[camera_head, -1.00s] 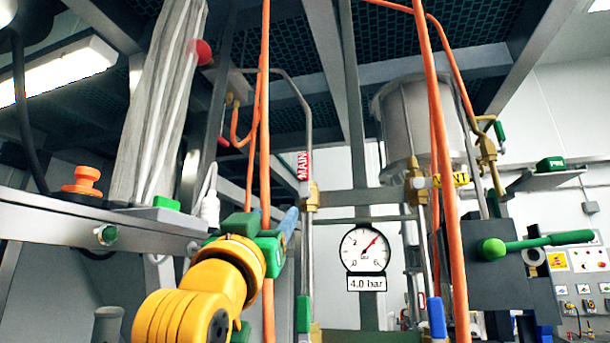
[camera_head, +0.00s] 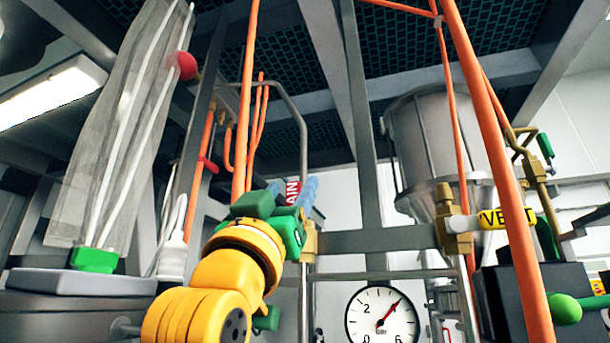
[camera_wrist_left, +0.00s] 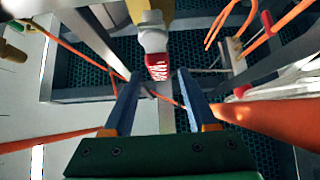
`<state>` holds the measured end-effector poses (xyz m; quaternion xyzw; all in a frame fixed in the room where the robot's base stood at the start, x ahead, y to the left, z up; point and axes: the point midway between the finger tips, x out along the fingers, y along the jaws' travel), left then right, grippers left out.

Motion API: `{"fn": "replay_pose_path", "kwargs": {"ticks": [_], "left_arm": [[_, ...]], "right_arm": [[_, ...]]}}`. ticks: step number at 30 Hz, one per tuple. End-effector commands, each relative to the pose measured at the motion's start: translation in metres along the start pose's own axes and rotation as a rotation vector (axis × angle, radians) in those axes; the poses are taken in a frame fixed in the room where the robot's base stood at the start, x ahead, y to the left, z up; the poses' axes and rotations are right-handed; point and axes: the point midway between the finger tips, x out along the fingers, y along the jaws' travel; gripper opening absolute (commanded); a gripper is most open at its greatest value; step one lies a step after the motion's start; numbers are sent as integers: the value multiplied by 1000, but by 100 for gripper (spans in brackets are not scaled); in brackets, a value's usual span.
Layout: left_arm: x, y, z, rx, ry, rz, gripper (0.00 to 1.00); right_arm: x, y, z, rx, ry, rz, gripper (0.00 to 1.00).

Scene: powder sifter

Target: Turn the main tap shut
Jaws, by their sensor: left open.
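The main tap has a brass body (camera_head: 309,243) on a vertical pipe, partly behind my left gripper. Its red sleeve marked MAIN (camera_head: 291,190) stands upright above the body, partly covered by the gripper in the head view. My left gripper (camera_head: 295,188) is open, its blue fingers in front of the sleeve. In the left wrist view, the open fingers (camera_wrist_left: 160,74) point toward the red sleeve (camera_wrist_left: 157,68), which appears between the fingertips. The brass body (camera_wrist_left: 150,11) is at the top of that view. Contact cannot be told. My right gripper is not in view.
The vent tap (camera_head: 454,220), with its yellow VENT sleeve (camera_head: 507,219) sideways, is to the right. A round gauge (camera_head: 382,318) is below. Orange hoses (camera_head: 497,150) hang on the right, and another (camera_head: 245,100) hangs close by the gripper.

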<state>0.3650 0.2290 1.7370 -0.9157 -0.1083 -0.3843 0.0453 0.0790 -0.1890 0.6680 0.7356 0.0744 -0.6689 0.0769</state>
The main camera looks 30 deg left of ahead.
Motion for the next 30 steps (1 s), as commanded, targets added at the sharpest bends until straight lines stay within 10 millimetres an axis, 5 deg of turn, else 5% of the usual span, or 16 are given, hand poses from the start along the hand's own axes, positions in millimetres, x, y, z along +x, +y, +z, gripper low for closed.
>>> {"fn": "replay_pose_path", "kwargs": {"ticks": [8, 15, 30], "left_arm": [[5, 0, 2, 0, -1, 0, 57], [4, 0, 1, 0, 0, 0, 0], [4, 0, 0, 0, 3, 0, 0]], "right_arm": [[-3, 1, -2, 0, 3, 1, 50], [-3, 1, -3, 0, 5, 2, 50], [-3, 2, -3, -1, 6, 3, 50]]}}
